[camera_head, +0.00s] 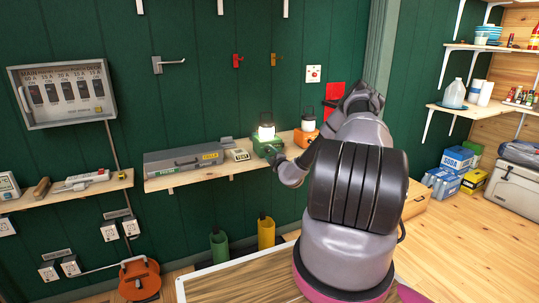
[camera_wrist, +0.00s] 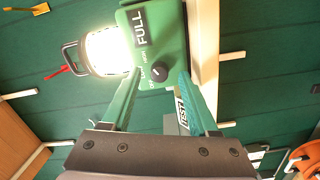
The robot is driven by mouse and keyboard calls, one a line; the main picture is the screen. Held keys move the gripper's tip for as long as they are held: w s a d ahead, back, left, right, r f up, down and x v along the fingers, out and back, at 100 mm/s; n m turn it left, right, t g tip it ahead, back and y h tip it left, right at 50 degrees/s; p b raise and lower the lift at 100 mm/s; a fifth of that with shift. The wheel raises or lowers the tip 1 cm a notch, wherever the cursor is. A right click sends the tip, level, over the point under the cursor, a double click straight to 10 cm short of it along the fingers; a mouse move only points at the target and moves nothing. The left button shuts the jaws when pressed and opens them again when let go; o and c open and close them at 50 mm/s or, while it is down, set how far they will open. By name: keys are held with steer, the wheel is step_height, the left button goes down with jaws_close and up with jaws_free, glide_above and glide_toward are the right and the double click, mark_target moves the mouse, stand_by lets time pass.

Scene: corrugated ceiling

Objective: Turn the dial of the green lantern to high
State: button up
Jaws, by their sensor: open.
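The green lantern (camera_head: 266,148) stands upright on the wooden wall shelf, its lamp lit. In the wrist view its green base (camera_wrist: 172,25) shows on its side, with a "FULL" label and a bright lamp (camera_wrist: 104,52). The black round dial (camera_wrist: 159,73) is on the base's front, with small lettering beside it too blurred to read surely. My gripper (camera_wrist: 158,78) is open, its two green fingers on either side of the dial with gaps to it. I cannot tell whether the fingertips touch the base. In the head view my arm hides part of the gripper.
An orange lantern (camera_head: 306,134) stands close to the right on the same shelf (camera_head: 205,174). A small pale device (camera_head: 237,154) and a grey case (camera_head: 183,161) sit to the left. The green wall (camera_head: 215,90) is behind. Green and yellow tubes (camera_head: 266,233) stand below.

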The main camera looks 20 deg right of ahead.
steer(key=s, duration=1)
steer(key=shift+a, duration=0.15)
